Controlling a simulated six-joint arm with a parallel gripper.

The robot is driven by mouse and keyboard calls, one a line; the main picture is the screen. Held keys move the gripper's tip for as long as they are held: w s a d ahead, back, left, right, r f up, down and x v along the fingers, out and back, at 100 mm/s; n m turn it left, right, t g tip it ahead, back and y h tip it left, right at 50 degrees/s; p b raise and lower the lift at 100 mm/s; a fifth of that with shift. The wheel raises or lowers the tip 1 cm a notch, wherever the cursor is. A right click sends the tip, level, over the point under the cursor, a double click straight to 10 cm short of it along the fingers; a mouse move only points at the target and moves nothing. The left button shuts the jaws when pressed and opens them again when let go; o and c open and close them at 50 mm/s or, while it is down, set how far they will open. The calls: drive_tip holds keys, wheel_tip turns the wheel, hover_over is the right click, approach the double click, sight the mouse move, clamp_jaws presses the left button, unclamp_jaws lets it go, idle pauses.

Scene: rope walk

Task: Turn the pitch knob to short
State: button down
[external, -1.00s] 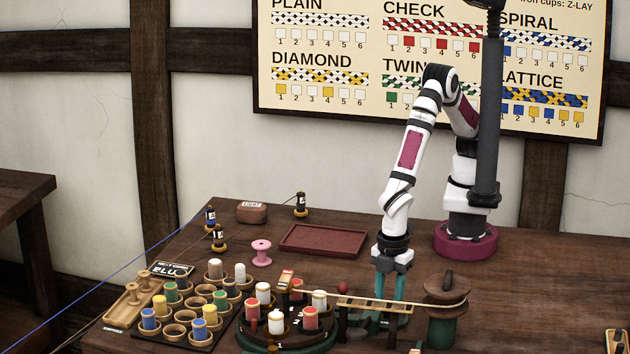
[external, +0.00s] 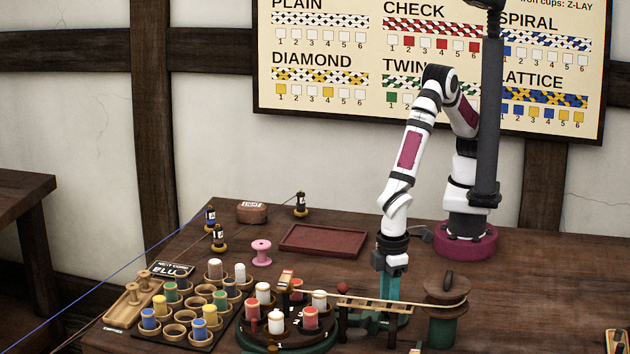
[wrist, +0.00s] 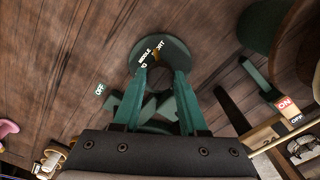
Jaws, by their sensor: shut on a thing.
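The pitch knob's round dark green dial (wrist: 176,48) lies on the table in the wrist view. White words show on it; I read MIDDLE and SHORT, and a third is mostly covered. A small orange mark shows close to the words MIDDLE and SHORT; which it points at is hard to tell. My gripper (wrist: 163,78) points down with its teal fingers shut on the knob, whose grip is mostly hidden between them. In the external view my gripper (external: 389,300) is low behind the wooden bar, and the knob is largely hidden there.
A wooden bar (external: 360,301) and a green drum with a wooden top (external: 445,325) stand close to my fingers. A carousel of bobbins (external: 290,345) is at left. In the wrist view an ON/OFF switch (wrist: 284,104) is at right.

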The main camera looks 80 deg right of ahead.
drive_tip(key=shift+m, duration=0.6)
drive_tip(key=shift+c, duration=2.2)
unclamp_jaws()
wheel_tip(320, 180, up, 16)
drive_tip(key=shift+f, duration=0.1)
